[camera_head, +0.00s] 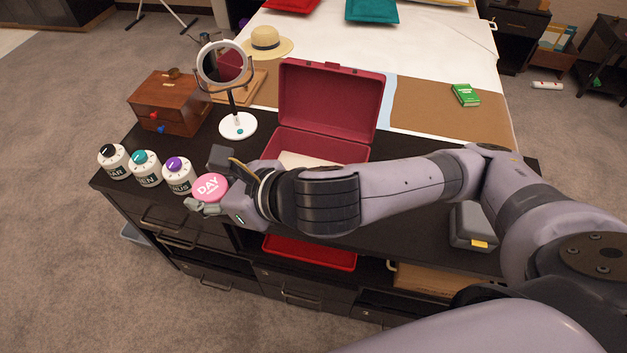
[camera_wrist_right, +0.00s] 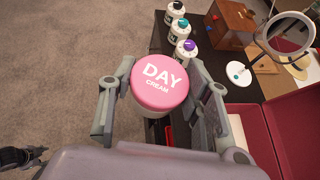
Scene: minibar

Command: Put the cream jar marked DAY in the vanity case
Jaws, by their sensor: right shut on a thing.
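The cream jar (camera_head: 209,187) has a pink lid marked DAY CREAM and a white body. In the right wrist view the jar (camera_wrist_right: 163,82) sits upright between the two fingers of my right gripper, which is shut on it. In the head view my right gripper (camera_head: 212,183) is at the front left part of the dark dresser top, beside the row of bottles. The vanity case (camera_head: 330,100) is dark red and stands open on the dresser, behind and right of the gripper. My arm hides part of the case's front.
Several white bottles with dark, teal and purple caps, such as the purple-capped one (camera_head: 178,175), stand just left of the jar. A round mirror (camera_head: 238,125) and a wooden box (camera_head: 168,102) stand behind them. A grey box (camera_head: 472,228) is at the right.

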